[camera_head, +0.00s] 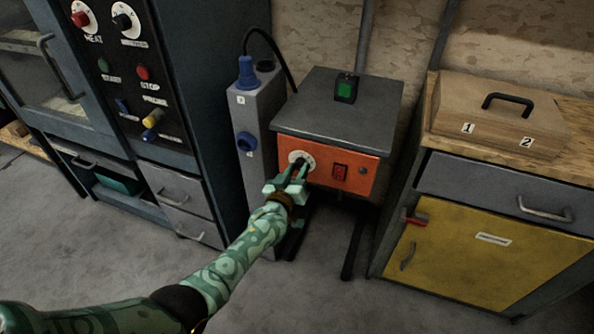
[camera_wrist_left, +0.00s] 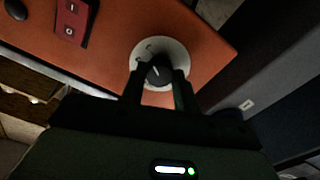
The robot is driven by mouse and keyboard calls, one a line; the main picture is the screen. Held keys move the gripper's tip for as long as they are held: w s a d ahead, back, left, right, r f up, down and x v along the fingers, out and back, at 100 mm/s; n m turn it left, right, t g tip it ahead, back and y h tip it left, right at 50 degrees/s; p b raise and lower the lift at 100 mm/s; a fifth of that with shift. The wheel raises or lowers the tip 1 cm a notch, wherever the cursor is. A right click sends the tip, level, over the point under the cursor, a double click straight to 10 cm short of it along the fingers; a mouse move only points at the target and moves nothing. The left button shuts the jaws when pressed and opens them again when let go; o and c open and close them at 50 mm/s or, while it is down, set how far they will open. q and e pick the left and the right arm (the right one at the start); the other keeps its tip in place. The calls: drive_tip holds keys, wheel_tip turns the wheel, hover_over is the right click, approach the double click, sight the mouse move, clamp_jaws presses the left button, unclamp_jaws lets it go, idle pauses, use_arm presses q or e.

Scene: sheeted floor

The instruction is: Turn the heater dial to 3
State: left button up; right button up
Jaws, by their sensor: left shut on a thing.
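The heater is a grey-topped box with an orange front panel (camera_head: 325,160). Its dial is a black knob on a white round scale (camera_head: 302,158), at the left of the panel. My left gripper (camera_head: 299,170) reaches up to the panel and is shut on the knob. In the left wrist view the knob (camera_wrist_left: 158,72) sits between the two dark fingertips (camera_wrist_left: 160,88), with a white pointer line on it. The scale marks are too small and dark to read, so the setting cannot be told. My right gripper is not in view.
A red rocker switch (camera_head: 340,172) is right of the dial, and a green switch (camera_head: 346,87) sits on the heater top. A grey post with blue sockets (camera_head: 246,140) stands close left. A dark cabinet with knobs is further left; a yellow-door cabinet (camera_head: 455,255) stands right.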

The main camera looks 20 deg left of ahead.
use_arm(q)
drive_tip(key=shift+s+f, duration=0.1)
drive_tip(key=shift+f, duration=0.1)
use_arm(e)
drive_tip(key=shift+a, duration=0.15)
use_arm(q)
drive_tip(key=o, duration=1)
drive_tip(key=shift+r, duration=0.1)
drive_tip(key=s+p, duration=0.2)
drive_tip(key=s, duration=0.3)
drive_tip(key=s+p, duration=0.2)
drive_tip(key=s, duration=0.3)
drive_tip(key=s+p, duration=0.3)
drive_tip(key=s, duration=0.3)
drive_tip(key=shift+s+a, duration=0.1)
drive_tip(key=shift+a, duration=0.15)
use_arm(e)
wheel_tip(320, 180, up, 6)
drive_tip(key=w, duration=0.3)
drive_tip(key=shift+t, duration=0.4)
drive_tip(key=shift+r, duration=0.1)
